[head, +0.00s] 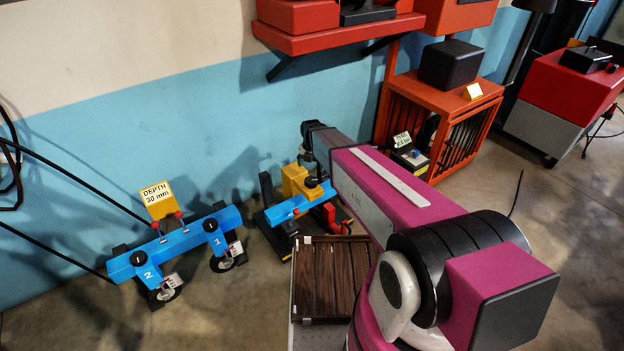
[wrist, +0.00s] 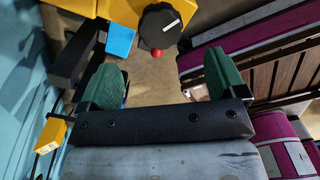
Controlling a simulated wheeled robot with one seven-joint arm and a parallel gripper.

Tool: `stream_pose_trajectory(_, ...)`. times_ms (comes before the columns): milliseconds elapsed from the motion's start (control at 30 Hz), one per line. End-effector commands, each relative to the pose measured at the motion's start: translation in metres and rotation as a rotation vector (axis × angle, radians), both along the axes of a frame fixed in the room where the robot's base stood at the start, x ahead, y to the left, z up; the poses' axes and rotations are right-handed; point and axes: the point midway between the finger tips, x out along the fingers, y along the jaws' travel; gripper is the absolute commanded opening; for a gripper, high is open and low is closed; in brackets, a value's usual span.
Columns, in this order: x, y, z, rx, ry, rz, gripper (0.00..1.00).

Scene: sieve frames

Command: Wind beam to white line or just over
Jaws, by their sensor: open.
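A short blue beam (head: 288,208) lies low by the wall in the head view, with a yellow block (head: 294,180) on it. A black knob (wrist: 160,25) with a white mark sits against the yellow body (wrist: 95,12) at the top of the wrist view. A red ball (wrist: 157,54) shows just below the knob, and a blue piece (wrist: 120,42) is left of it. My gripper (wrist: 160,78) is open, its green fingers wide apart with nothing between them. The knob lies beyond the fingertips. I cannot make out a white line on the beam.
A longer blue beam (head: 183,241) numbered 1 and 2, with a yellow "DEPTH 30 mm" sign (head: 158,197), stands to the left. A dark slatted wooden rack (head: 325,280) is close by my arm. An orange cage (head: 445,100) stands behind. Floor is clear at front left.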

Motion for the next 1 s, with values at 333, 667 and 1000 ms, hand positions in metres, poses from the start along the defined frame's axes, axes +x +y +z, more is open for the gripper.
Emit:
stream_pose_trajectory(333, 0.001, 0.0, -0.061, 0.0, 0.001, -0.002, 0.9)
stream_pose_trajectory(667, 0.0, 0.0, -0.083, 0.0, 0.0, -0.002, 0.9)
stream_pose_trajectory(1000, 0.0, 0.0, -0.083, 0.0, 0.0, -0.002, 0.57)
